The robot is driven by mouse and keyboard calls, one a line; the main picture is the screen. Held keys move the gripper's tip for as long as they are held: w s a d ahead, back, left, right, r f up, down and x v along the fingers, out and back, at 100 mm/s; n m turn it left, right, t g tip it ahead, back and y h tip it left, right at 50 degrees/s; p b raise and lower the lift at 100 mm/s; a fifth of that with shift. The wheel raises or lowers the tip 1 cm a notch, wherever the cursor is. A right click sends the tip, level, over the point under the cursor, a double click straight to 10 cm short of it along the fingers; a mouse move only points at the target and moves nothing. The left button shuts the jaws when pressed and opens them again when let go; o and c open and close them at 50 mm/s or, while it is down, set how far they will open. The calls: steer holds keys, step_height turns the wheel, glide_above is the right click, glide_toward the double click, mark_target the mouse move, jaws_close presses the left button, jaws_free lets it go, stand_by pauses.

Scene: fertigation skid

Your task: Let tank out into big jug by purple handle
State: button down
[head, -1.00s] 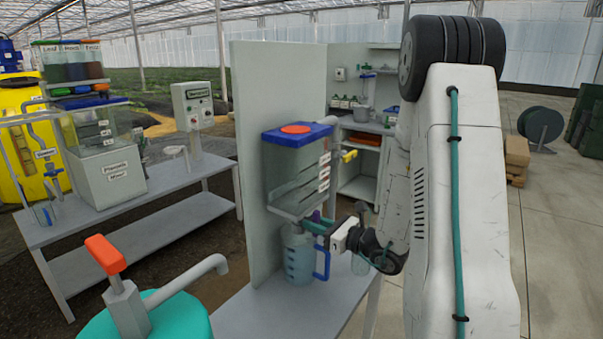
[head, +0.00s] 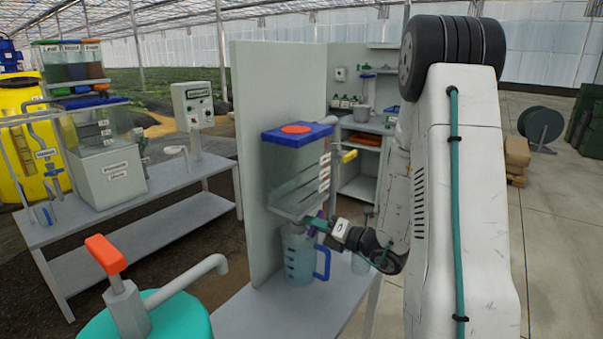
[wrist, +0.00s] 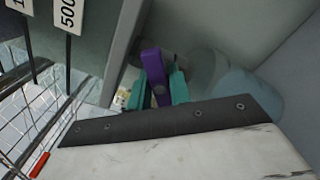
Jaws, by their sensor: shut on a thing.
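The clear tank (head: 295,185) with a blue lid stands against the upright panel, and level labels show on its side. The purple handle (wrist: 157,77) is below the tank, between the teal fingers of my gripper (wrist: 160,88), which are shut on it. In the head view my gripper (head: 318,226) reaches in from the right under the tank, and the handle is mostly hidden there. The big jug (head: 299,257), translucent with a blue handle, stands on the bench under the tank. Its contents are hard to tell. It also shows blurred in the wrist view (wrist: 240,85).
A smaller clear vessel (head: 361,262) stands right of the jug, partly behind my arm. A teal drum with an orange-topped pump (head: 145,300) stands in front left. The bench front (head: 260,315) is clear.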

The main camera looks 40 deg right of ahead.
steer(key=m, duration=0.4)
steer(key=shift+m, duration=0.4)
steer(key=c, duration=2.2)
jaws_free()
steer(key=m, duration=0.4)
steer(key=c, duration=2.2)
jaws_free()
steer(key=c, duration=1.2)
jaws_free()
steer(key=shift+c, duration=0.2)
steer(key=shift+s, duration=0.1)
steer(key=v, duration=0.7)
